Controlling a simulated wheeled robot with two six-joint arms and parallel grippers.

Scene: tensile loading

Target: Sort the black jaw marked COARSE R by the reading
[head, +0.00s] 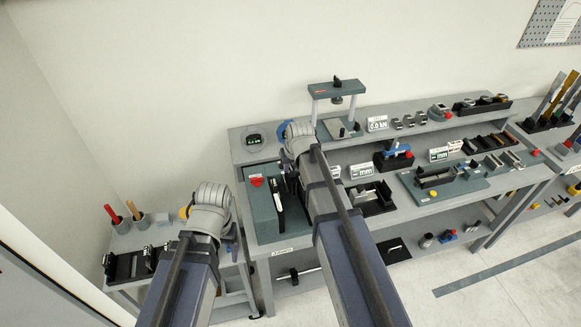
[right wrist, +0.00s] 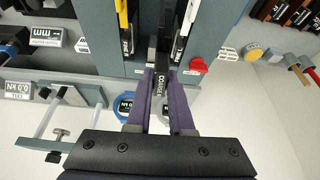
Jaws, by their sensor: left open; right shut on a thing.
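My right gripper (right wrist: 163,100) is shut on the black jaw marked COARSE R (right wrist: 161,77), whose white lettering shows between the purple fingers. The jaw's far end points at a teal block (right wrist: 225,30); I cannot tell whether it touches. The block also shows in the head view (head: 264,222), with a black piece with white marks at its right. In the head view my right gripper (head: 290,172) is over the block's right part, its fingers mostly hidden by my arm. My left gripper (head: 233,238) is open, left of the block, and largely hidden. A display (head: 378,123) reads 0.0 kN.
A red knob (right wrist: 198,66) sits beside the slots on the block. A press-like frame (head: 337,92) stands on the back shelf. Fixtures and mm displays (head: 361,170) fill the bench to the right.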

